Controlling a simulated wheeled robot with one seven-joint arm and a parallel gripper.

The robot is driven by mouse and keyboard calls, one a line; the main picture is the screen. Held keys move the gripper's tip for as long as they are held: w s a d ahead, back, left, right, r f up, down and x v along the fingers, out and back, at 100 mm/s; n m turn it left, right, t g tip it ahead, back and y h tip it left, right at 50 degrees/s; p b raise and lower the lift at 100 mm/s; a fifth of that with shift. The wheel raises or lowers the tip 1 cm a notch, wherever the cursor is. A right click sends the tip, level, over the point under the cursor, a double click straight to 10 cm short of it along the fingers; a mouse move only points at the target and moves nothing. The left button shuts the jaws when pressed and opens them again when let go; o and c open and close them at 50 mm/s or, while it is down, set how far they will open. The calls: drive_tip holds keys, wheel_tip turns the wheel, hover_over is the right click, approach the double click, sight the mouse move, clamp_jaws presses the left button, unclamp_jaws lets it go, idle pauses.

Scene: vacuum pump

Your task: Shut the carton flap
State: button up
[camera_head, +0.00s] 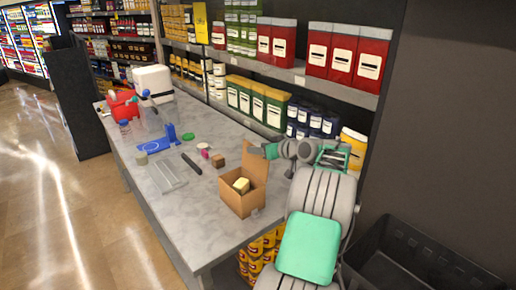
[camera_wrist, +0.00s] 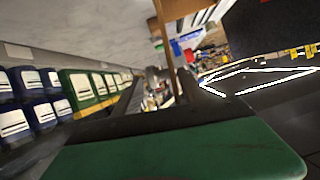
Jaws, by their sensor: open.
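A brown cardboard carton (camera_head: 236,204) stands open on the near right part of the grey table. A tall flap (camera_head: 257,168) stands upright at its back edge. A pale yellow block (camera_head: 241,185) shows inside the carton. My gripper (camera_head: 268,151) is open at the upper edge of the flap, on the far right side; whether it touches the flap I cannot tell. In the wrist view a brown cardboard panel (camera_wrist: 166,45) shows just beyond the dark fingers.
The grey table (camera_head: 210,220) has free room left of the carton. A small brown block (camera_head: 219,160), a dark bar (camera_head: 191,164), a clear tray (camera_head: 166,178) and a blue stand (camera_head: 170,134) lie farther back. Stocked shelves (camera_head: 290,73) rise close behind my arm.

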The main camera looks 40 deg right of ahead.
drive_tip(key=shift+c, duration=0.6)
clamp_jaws()
idle(0.7)
